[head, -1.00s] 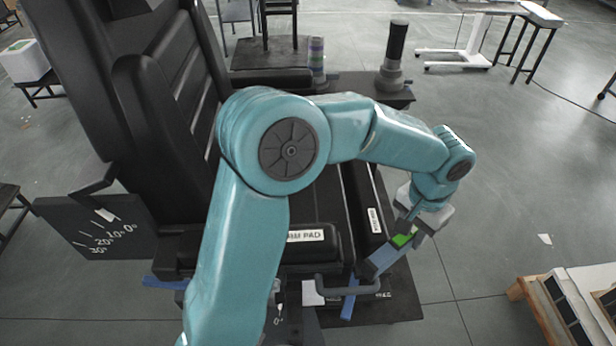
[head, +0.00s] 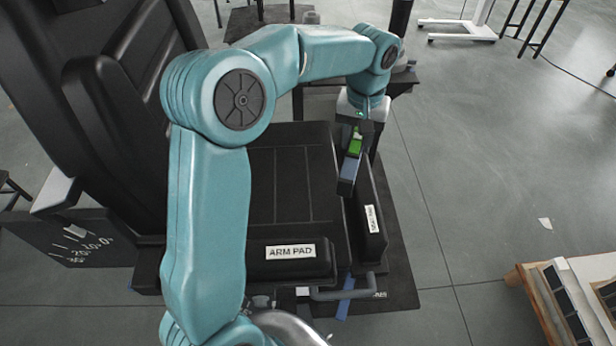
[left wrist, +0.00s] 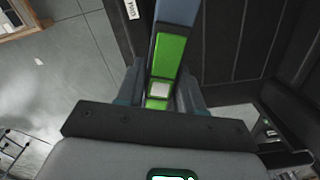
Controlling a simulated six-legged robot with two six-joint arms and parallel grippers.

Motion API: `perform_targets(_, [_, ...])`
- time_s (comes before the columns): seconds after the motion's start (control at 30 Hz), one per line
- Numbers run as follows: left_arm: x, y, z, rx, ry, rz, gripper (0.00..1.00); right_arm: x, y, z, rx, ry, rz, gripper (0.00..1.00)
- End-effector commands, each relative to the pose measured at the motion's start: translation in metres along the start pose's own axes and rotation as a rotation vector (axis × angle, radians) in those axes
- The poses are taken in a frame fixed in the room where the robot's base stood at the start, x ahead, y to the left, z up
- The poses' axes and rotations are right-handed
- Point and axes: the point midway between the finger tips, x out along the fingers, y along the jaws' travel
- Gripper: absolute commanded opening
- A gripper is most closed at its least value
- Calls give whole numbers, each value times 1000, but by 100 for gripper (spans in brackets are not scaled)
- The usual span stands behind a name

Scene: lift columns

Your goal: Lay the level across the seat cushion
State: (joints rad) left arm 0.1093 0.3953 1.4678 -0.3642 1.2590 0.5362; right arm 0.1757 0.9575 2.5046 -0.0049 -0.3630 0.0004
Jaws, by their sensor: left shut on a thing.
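The level is a blue-grey bar with a green middle (head: 354,146). My left gripper (head: 355,138) is shut on it and holds it above the right part of the black seat cushion (head: 288,182). The level points toward the front of the head view. In the left wrist view the level (left wrist: 168,55) runs up from between the fingers of the gripper (left wrist: 160,92), with a pale window near them. I cannot tell the gap between level and cushion. My right gripper is not in view.
A block labelled arm pad (head: 290,262) stands at the cushion's near side. A dark labelled pad (head: 370,215) stands along its right edge. The tall black backrest (head: 125,90) rises at the left. Open floor (head: 460,190) lies to the right.

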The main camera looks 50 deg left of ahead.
Motion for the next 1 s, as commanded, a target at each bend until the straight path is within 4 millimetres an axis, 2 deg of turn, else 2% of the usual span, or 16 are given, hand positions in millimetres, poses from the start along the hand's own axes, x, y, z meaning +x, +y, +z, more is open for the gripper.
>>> perform_targets(0.03, [-10,-18,-10,-83,3,2,0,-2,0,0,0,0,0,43])
perform_targets(0.2, [-30,-62,-28,-281,1,2,0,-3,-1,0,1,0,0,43])
perform_targets(0.37, [-32,-78,-33,-356,-2,2,0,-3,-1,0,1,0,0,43])
perform_targets(0.47, [-12,-81,-33,-363,-5,0,0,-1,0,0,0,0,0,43])
perform_targets(0.8, [85,-81,-34,-361,-6,0,0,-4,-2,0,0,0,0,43])
perform_targets(0.9, [105,-81,-35,-361,-4,2,0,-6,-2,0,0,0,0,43])
perform_targets(1.0, [116,-81,-36,-361,-2,2,0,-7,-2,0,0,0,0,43])
